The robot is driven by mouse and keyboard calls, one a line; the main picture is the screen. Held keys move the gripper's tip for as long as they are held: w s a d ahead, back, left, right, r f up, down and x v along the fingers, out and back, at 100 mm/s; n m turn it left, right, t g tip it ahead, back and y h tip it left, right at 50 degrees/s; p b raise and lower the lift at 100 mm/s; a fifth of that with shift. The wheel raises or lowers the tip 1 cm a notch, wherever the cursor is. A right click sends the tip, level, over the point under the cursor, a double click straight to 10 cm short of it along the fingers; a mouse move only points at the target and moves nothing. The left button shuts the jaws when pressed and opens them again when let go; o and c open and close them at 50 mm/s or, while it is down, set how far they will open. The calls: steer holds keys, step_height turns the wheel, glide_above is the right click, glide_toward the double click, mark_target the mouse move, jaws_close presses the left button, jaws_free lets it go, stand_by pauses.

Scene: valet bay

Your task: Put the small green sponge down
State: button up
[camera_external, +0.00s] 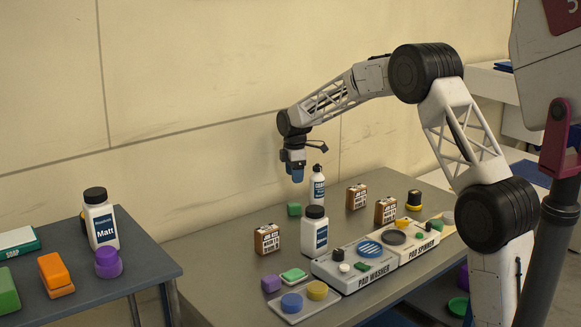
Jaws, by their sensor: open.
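A small green block (294,209), which looks like the small green sponge, rests on the grey table (215,250) near its back edge. My gripper (297,178) points down above it, with a gap between the blue fingertips and the block. The jaws are open and nothing shows between them. A flatter green piece (293,275) with a pale underside lies nearer the front of the same table, beside a purple block (271,284).
White bottles (314,232) and (318,187) stand right of the green block. Small brown boxes (267,239) stand around. The pad washer (353,267) and pad spinner (408,240) fill the front right. A side table (150,270) stands left. Table space left of the block is clear.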

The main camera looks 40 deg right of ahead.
steer(key=s+a+r+m, duration=0.25)
steer(key=s+r, duration=0.25)
steer(key=s, duration=0.5)
steer(key=s+a+r+m+t, duration=0.15)
steer(key=s+a+r, duration=0.3)
steer(key=s, duration=0.55)
steer(key=s+a+r+m, duration=0.25)
steer(key=s+r, duration=0.35)
steer(key=s, duration=0.5)
steer(key=s+a+f+m, duration=0.1)
steer(key=s+m, duration=0.1)
steer(key=s, duration=0.8)
steer(key=s+a+f+m, duration=0.1)
steer(key=s+f+m, duration=0.1)
steer(key=s, duration=0.8)
steer(key=s+a+f+m+t, duration=0.1)
steer(key=s+a+f+m, duration=0.1)
steer(key=s, duration=0.9)
steer(key=shift+m, duration=0.65)
steer(key=shift+f, duration=0.1)
steer(key=o, duration=0.7)
steer(key=shift+c, duration=0.2)
steer(key=shift+w+d, duration=0.1)
steer(key=shift+w, duration=0.05)
